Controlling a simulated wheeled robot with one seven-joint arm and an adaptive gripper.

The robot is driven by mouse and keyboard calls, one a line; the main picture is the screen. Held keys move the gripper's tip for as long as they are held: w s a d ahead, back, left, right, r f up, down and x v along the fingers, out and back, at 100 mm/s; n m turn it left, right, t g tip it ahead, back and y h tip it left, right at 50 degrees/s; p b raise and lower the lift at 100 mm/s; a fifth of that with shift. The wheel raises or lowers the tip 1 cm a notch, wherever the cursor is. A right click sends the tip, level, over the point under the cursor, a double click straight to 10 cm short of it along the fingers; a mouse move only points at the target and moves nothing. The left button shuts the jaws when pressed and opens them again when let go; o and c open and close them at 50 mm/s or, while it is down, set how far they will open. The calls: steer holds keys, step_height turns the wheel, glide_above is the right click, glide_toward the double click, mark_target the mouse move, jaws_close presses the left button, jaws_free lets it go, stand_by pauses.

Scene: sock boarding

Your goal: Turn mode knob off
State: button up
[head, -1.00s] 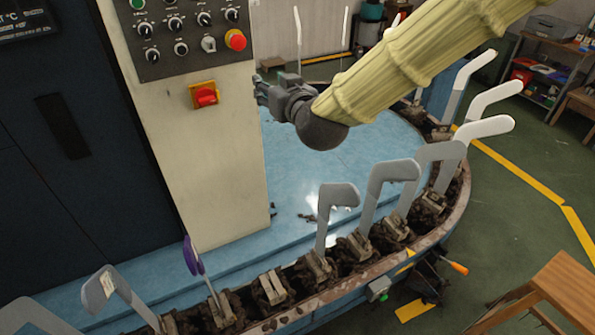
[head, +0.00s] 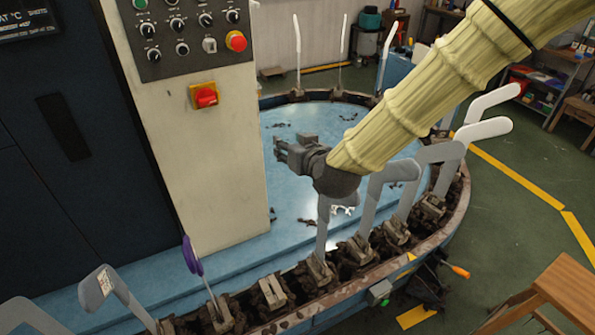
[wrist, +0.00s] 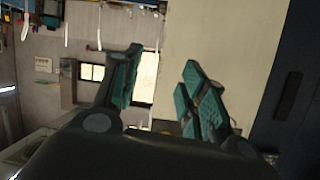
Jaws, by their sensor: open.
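The control panel (head: 185,38) is a dark plate with several black round knobs, high on the cream column of the machine. In its bottom row, a pale grey selector knob (head: 209,45) sits left of a red mushroom button (head: 236,41). The labels are too small to read, so I cannot tell which knob is the mode knob. My gripper (head: 278,148) is right of the column and below the panel, apart from both. It is open and empty; its two teal-padded fingers are spread in the wrist view (wrist: 162,62).
A red rotary switch on a yellow plate (head: 205,96) sits below the panel. A blue round platform (head: 290,190) lies below my gripper. Pale sock boards (head: 393,171) stand up around its rim, close to my arm.

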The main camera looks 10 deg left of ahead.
steer(key=shift+m+g+h, duration=0.3)
steer(key=shift+g, duration=0.1)
steer(key=f, duration=0.1)
steer(key=s+d+f, duration=0.1)
steer(key=f, duration=0.3)
steer(key=shift+s+d+f+b, duration=0.2)
steer(key=shift+s+d+b, duration=0.1)
steer(key=shift+d+b, duration=0.1)
steer(key=shift+d, duration=0.1)
